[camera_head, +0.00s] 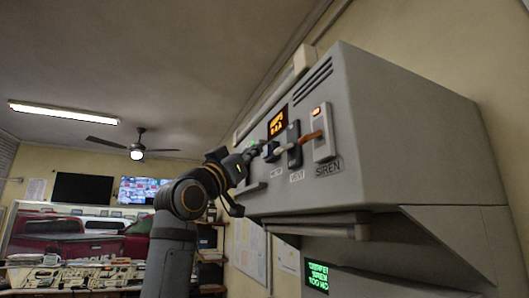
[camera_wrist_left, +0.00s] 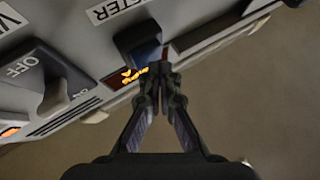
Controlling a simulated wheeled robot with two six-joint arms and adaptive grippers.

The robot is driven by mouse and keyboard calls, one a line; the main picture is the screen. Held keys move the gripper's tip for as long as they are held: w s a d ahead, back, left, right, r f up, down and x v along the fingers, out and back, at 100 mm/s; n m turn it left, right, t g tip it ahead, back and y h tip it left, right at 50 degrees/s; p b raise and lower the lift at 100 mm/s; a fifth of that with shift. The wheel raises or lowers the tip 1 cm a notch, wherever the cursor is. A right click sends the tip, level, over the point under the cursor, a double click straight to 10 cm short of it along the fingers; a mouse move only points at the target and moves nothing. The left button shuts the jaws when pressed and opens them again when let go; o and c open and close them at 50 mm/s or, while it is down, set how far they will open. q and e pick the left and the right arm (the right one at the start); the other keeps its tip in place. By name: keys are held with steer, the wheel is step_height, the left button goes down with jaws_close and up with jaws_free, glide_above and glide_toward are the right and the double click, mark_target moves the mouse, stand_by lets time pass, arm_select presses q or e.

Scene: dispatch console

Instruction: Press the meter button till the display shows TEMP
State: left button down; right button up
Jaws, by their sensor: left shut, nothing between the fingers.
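The grey console (camera_head: 400,140) hangs on the wall in the head view. Its small display (camera_head: 277,122) shows orange characters too blurred to read; it also shows partly, in the wrist view (camera_wrist_left: 122,78), behind the fingers. The blue meter button (camera_head: 269,151) sits below the display, and in the wrist view it is a dark blue block (camera_wrist_left: 146,46). My left gripper (camera_head: 256,149) is shut and empty. Its fingertips (camera_wrist_left: 163,68) are right at the button's edge; I cannot tell whether they touch it. My right gripper is not in view.
A ledge (camera_head: 305,225) juts out below. A green-text screen (camera_head: 317,277) is lower down. Open room lies left of the console.

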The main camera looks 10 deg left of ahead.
arm_select(q)
steer(key=shift+w+d, duration=0.25)
steer(key=shift+d, duration=0.1)
stand_by(0.6)
steer(key=shift+s+a, duration=0.1)
steer(key=shift+s+a+b, duration=0.25)
steer(key=shift+a+b, duration=0.05)
steer(key=shift+a, duration=0.25)
steer(key=shift+s, duration=0.1)
steer(key=s+a, duration=0.1)
steer(key=a+b, duration=0.1)
steer(key=s+a, duration=0.1)
steer(key=a, duration=0.1)
steer(key=shift+s, duration=0.35)
